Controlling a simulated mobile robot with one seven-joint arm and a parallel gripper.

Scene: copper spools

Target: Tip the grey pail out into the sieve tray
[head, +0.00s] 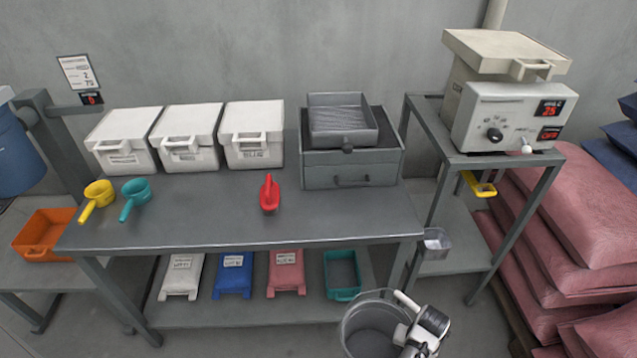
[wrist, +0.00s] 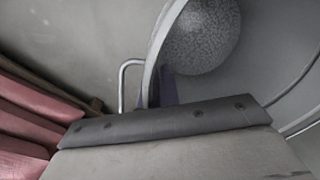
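The grey pail (head: 352,325) is at the bottom of the head view, in front of the table, its open mouth facing up. In the wrist view its wall (wrist: 275,65) curves at the right, with speckled grey contents (wrist: 202,35) inside and a bent metal handle (wrist: 125,85) at its side. My gripper (head: 404,332) is against the pail's right side; its fingertips are hidden, so I cannot tell whether it grips the pail. The sieve tray (head: 372,138) is a grey square tray with a mesh floor, on top of a grey drawer box (head: 318,175).
The table (head: 225,215) holds white lidded bins (head: 190,140), yellow (head: 98,193), teal (head: 136,192) and red (head: 269,195) scoops. A stand (head: 443,195) with a control machine (head: 510,115) is at the right, beside pink sacks (head: 580,215). The table's middle is clear.

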